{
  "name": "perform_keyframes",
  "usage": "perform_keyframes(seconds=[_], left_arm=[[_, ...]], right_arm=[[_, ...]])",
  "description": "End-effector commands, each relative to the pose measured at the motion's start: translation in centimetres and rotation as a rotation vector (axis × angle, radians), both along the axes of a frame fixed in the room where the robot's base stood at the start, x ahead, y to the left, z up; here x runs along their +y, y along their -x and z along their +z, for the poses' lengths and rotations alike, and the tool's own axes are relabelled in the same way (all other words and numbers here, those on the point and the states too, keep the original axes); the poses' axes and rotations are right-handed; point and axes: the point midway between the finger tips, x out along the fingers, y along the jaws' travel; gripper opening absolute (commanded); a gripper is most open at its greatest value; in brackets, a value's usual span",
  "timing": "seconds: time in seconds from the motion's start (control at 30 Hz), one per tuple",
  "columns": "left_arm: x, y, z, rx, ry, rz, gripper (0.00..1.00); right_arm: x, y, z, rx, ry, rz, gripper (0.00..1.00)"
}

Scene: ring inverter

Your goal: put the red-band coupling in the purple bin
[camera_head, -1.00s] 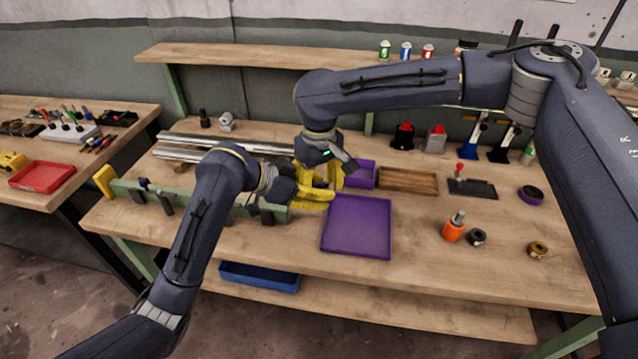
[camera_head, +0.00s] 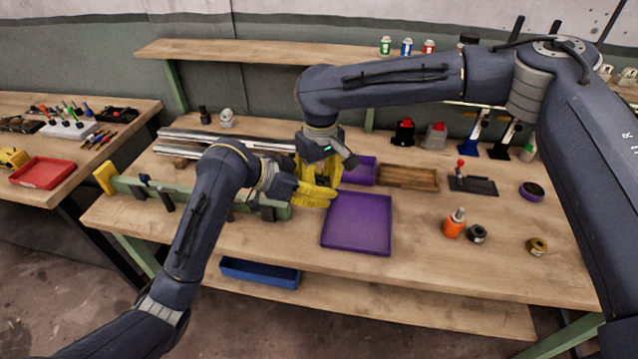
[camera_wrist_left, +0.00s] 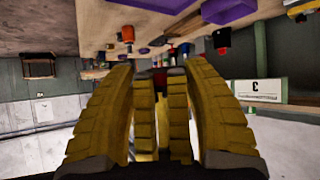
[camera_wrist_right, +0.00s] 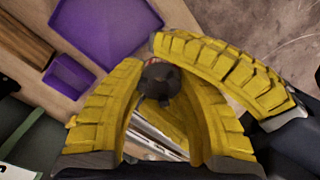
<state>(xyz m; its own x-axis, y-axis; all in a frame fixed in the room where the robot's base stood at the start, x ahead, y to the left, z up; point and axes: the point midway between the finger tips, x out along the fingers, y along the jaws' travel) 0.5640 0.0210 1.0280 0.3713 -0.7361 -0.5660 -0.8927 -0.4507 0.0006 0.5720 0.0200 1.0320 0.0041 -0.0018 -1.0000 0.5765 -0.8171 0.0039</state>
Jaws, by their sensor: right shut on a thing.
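A dark round part with a trace of red, which looks like the red-band coupling (camera_wrist_right: 160,80), sits between the yellow fingers of my right gripper (camera_wrist_right: 160,88). My right gripper is shut on it and points down above the bench. My left gripper (camera_head: 322,193) comes in from the left, its yellow fingers crossing close by the right ones. They also fill the left wrist view (camera_wrist_left: 160,80), where I cannot tell whether they touch the coupling. The fingers hide most of the coupling. The large purple bin (camera_head: 357,224) lies flat just right of and below both grippers.
A smaller purple bin (camera_head: 360,171) and a wooden tray (camera_head: 408,177) stand behind the large bin. A green rail (camera_head: 190,195) and metal bars (camera_head: 215,142) lie to the left. An orange bottle (camera_head: 454,224) and dark rings (camera_head: 477,234) stand on the right. The bench front is clear.

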Motion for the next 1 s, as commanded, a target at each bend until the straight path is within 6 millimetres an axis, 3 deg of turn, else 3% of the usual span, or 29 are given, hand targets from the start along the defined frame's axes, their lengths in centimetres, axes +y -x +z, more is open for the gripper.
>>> perform_keyframes(seconds=[0.13,0.47,1.0], left_arm=[[0.0,0.0,-0.1,0.001,-0.001,0.001,0.64],[0.3,0.0,0.1,-0.001,-0.003,0.002,0.64],[4.7,2.1,3.4,-0.003,-0.006,0.004,0.64]], right_arm=[[0.1,0.1,0.0,0.001,-0.001,0.001,0.00],[0.1,0.1,0.0,0.003,-0.002,0.002,0.00],[0.1,0.2,0.0,0.003,-0.003,0.002,0.00]])
